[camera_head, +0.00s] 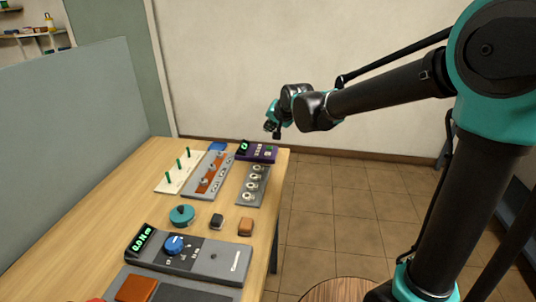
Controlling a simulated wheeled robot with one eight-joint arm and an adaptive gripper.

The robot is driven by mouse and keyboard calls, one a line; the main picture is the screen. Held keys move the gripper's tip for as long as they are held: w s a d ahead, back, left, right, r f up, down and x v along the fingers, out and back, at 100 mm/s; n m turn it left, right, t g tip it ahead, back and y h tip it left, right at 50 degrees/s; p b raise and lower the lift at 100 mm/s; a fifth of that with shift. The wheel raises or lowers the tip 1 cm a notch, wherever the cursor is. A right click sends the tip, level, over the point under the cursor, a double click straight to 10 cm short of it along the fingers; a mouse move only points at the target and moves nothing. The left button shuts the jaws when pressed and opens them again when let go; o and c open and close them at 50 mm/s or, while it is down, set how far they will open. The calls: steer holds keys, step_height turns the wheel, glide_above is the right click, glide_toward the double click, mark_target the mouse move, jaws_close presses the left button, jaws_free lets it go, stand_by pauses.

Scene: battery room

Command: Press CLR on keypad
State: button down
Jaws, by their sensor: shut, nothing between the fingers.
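A small purple device with a lit green display and small keys, which looks like the keypad (257,153), sits at the far right corner of the wooden table. Its key labels, CLR among them, are too small to read. My gripper (275,133) hangs above the far edge of the keypad, pointing down, shut and empty. It looks apart from the keys, but the exact gap is hard to judge.
The table (115,215) also holds a grey plate with rings (252,186), a white board with green pegs (181,172), a teal knob (182,215), two small blocks and a grey meter with a blue dial (190,257). A grey partition (70,130) stands left. Open tiled floor (340,215) lies right.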

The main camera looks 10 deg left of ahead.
mark_target(269, 154)
steer(key=shift+f, duration=3.85)
steer(key=shift+f, duration=0.15)
steer(key=shift+f, duration=0.25)
steer(key=shift+f, duration=0.45)
steer(key=shift+r, duration=0.85)
steer(key=shift+r, duration=2.5)
